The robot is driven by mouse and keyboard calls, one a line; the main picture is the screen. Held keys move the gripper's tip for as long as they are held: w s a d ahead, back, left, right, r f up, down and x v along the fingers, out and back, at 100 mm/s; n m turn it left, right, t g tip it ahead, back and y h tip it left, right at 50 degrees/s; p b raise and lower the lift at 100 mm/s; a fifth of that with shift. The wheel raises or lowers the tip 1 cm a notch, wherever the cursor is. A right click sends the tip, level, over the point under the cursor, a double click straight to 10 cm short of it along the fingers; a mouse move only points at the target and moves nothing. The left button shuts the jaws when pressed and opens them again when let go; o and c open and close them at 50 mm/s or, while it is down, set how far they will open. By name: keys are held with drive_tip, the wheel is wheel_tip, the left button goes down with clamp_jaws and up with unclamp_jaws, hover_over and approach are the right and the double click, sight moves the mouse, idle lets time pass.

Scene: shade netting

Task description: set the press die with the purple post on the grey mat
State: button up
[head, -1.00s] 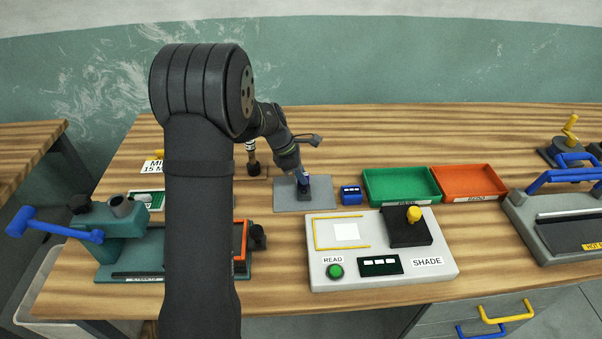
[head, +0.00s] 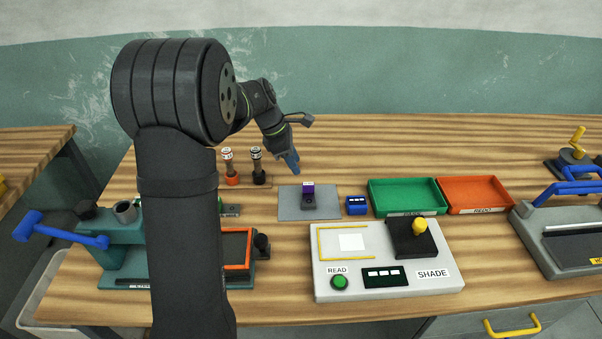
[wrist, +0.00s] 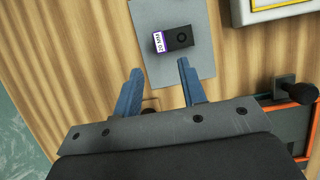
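The press die (head: 307,203) is a small dark block with a purple post (head: 307,188), standing on the grey mat (head: 288,212). In the wrist view the die (wrist: 180,37) lies on the mat (wrist: 200,70), beyond my fingertips, with its purple part and white label (wrist: 159,42) towards the left. My gripper (head: 292,165) is above and behind the mat in the head view, apart from the die. In the wrist view my gripper (wrist: 159,66) has its two blue fingers spread with nothing between them.
A small blue box (head: 356,205) stands just right of the mat. Green (head: 378,208) and orange (head: 508,208) trays lie farther right. The SHADE reader (head: 330,260) is in front.

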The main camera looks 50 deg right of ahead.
sight(307, 184)
drive_tip(key=v, duration=0.2)
drive_tip(key=shift+w+a+r, duration=0.1)
drive_tip(key=shift+r, duration=0.2)
drive_tip(key=x, duration=1.2)
drive_tip(key=shift+f, duration=0.1)
drive_tip(key=shift+r, duration=1.8)
